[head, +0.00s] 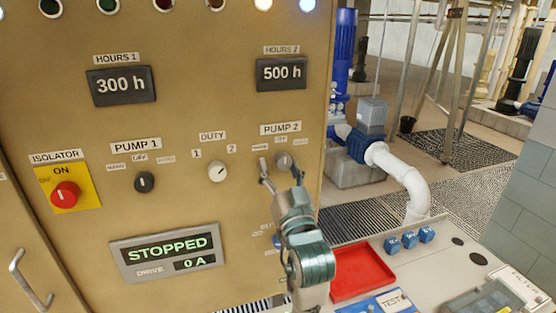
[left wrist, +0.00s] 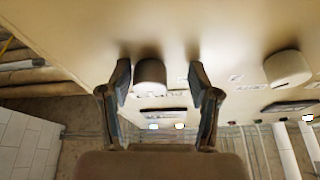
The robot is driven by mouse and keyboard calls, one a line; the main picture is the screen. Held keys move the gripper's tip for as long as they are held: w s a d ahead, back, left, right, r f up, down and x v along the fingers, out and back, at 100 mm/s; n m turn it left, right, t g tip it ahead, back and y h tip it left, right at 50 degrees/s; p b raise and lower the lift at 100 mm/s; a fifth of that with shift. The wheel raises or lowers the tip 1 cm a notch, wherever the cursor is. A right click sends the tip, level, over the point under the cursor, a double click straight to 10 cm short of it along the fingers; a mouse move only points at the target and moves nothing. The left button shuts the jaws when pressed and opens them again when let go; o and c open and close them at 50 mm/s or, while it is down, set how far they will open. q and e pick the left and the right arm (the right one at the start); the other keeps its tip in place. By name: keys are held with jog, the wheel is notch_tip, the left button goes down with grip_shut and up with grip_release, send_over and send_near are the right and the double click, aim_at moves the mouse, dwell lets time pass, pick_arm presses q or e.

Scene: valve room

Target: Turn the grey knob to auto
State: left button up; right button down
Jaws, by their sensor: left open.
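The grey knob (head: 284,160) sits on the tan panel under the PUMP 2 label (head: 281,128). The small position labels around it are partly hidden and too small to read. My left gripper (head: 280,171) is at the knob, with its open fingers on either side. In the left wrist view, the knob (left wrist: 150,76) lies between the two open fingers (left wrist: 158,74), closer to the left one. I cannot tell whether that finger touches it. My right gripper is not in view.
The cream DUTY knob (head: 217,172), black PUMP 1 knob (head: 144,182) and red isolator (head: 65,195) are to the left. A STOPPED display (head: 167,250) is below. A red tray (head: 362,272) and blue blocks (head: 410,239) are on the ledge at the right.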

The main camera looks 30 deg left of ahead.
aim_at(290, 161)
pick_arm(q)
jog(key=shift+w+r, duration=0.15)
jog(key=shift+d+r, duration=0.1)
jog(key=shift+d, duration=0.25)
jog(key=shift+w+d+r, duration=0.1)
jog(key=shift+w+d, duration=0.05)
jog(key=shift+d, duration=0.95)
jog(key=shift+c, duration=0.8)
jog(key=shift+a, duration=0.1)
jog(key=c, duration=0.4)
jog(key=shift+s+a, duration=0.25)
jog(key=shift+a, duration=0.1)
jog(key=c, duration=0.4)
jog(key=shift+s+a, duration=0.1)
jog(key=shift+a, duration=0.1)
jog(key=shift+c, duration=1.1)
jog(key=shift+d, duration=0.1)
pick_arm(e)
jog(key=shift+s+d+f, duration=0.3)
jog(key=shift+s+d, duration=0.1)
